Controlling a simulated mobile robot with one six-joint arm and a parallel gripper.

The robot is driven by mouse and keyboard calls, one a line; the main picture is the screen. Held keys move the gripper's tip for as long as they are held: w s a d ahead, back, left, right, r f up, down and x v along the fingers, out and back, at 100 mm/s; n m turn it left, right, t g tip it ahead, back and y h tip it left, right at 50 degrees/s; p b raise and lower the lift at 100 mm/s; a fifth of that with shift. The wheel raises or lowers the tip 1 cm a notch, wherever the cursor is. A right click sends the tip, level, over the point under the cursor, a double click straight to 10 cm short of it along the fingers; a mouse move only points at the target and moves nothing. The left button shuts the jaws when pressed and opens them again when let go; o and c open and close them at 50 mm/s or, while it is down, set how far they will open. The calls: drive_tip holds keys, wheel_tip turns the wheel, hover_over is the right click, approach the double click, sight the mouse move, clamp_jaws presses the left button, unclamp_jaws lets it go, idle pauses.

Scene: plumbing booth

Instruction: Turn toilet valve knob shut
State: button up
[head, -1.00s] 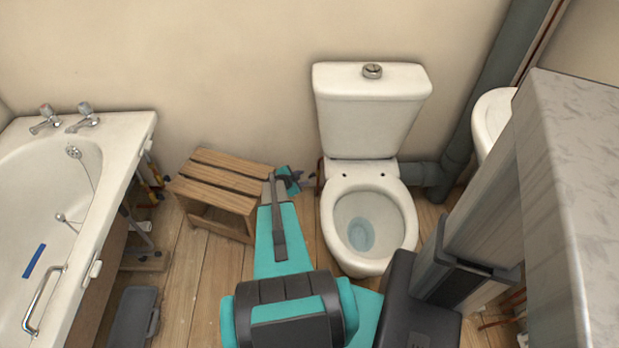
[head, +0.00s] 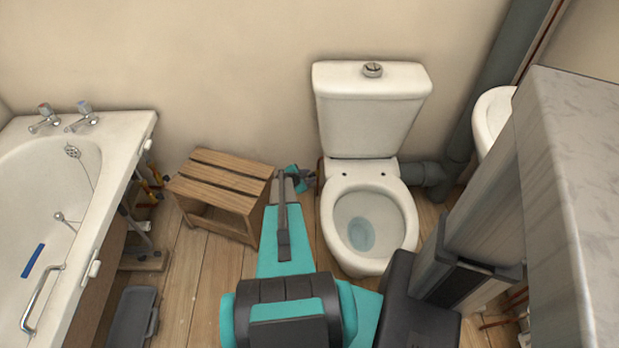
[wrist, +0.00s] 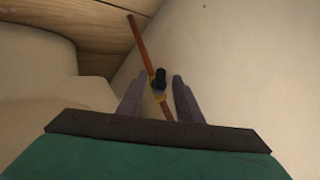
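The toilet valve shows in the wrist view as a small black knob (wrist: 159,79) on a brassy body, fitted on a thin copper pipe (wrist: 139,42). My gripper (wrist: 157,88) has its two grey fingers apart, one on each side of the valve in the picture. I cannot tell whether either finger touches the knob. In the head view my gripper (head: 311,180) is low beside the left side of the toilet (head: 369,110). The valve itself is too small and covered to make out there.
A wooden slatted stool (head: 220,184) stands close to the left of my arm. The bathtub (head: 125,155) is at the far left, with a grey case (head: 133,318) on the floor by it. A grey waste pipe (head: 428,174) runs right of the toilet.

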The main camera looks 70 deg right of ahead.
drive_tip(key=shift+d+f, duration=0.2)
clamp_jaws()
drive_tip(key=b, duration=0.4)
drive_tip(key=m+t+h+b, duration=0.1)
drive_tip(key=b, duration=0.4)
drive_tip(key=shift+s+a+f+h, duration=0.15)
drive_tip(key=shift+s+f+h, duration=0.05)
drive_tip(key=shift+f+h, duration=0.1)
drive_tip(key=m+t+h+b, duration=0.1)
drive_tip(key=b, duration=0.9)
drive_tip(key=m+t+h+b, duration=0.1)
drive_tip(key=h+b, duration=0.1)
drive_tip(key=b, duration=0.8)
drive_tip(key=shift+s+f+m, duration=0.15)
drive_tip(key=shift+m, duration=0.15)
drive_tip(key=m+t+h+b, duration=0.1)
drive_tip(key=b, duration=0.4)
drive_tip(key=shift+s, duration=0.1)
drive_tip(key=shift+f+m+t+h+b, duration=0.1)
drive_tip(key=shift+m+t+h+b, duration=0.3)
drive_tip(key=shift+m+h+b, duration=0.65)
idle(0.3)
unclamp_jaws()
